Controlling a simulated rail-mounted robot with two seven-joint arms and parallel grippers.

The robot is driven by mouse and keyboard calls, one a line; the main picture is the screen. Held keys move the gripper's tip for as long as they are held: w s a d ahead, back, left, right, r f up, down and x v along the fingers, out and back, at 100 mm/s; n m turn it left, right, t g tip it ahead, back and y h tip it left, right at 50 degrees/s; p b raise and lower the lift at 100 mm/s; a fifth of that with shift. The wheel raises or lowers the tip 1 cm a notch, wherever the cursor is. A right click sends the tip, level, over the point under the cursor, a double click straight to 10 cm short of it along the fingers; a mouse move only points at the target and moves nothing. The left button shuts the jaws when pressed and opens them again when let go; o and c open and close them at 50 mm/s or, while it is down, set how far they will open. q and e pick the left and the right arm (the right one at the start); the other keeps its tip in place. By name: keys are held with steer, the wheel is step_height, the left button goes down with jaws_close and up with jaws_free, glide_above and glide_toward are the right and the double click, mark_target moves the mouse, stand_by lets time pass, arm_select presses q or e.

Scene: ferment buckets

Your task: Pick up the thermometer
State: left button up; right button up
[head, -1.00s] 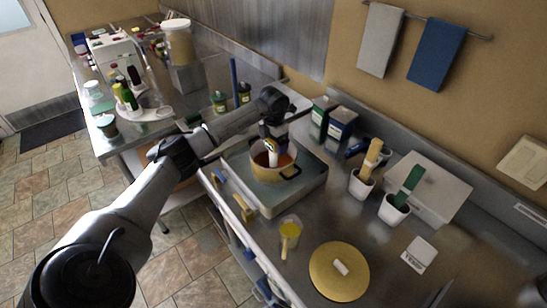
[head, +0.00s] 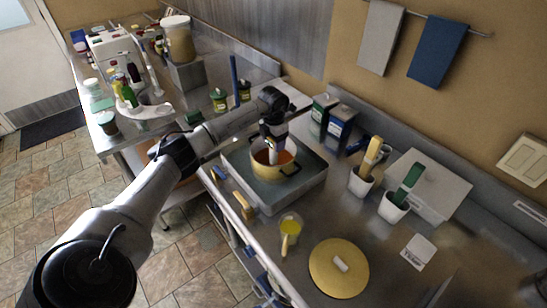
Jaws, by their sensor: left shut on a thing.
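My left gripper (head: 273,138) is above the yellow pot (head: 272,173), pointing down. It is shut on a slim whitish thing standing in the pot, which looks like the thermometer (head: 273,157). Its lower end is inside the pot, over or in the orange-red liquid (head: 286,159). The fingers cover its upper part, so I cannot tell its full shape. My right gripper is not in view.
White cups (head: 362,181) with brushes or spatulas stand further right.

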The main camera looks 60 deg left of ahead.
arm_select(q)
steer(key=shift+c, duration=1.4)
steer(key=shift+r, duration=0.1)
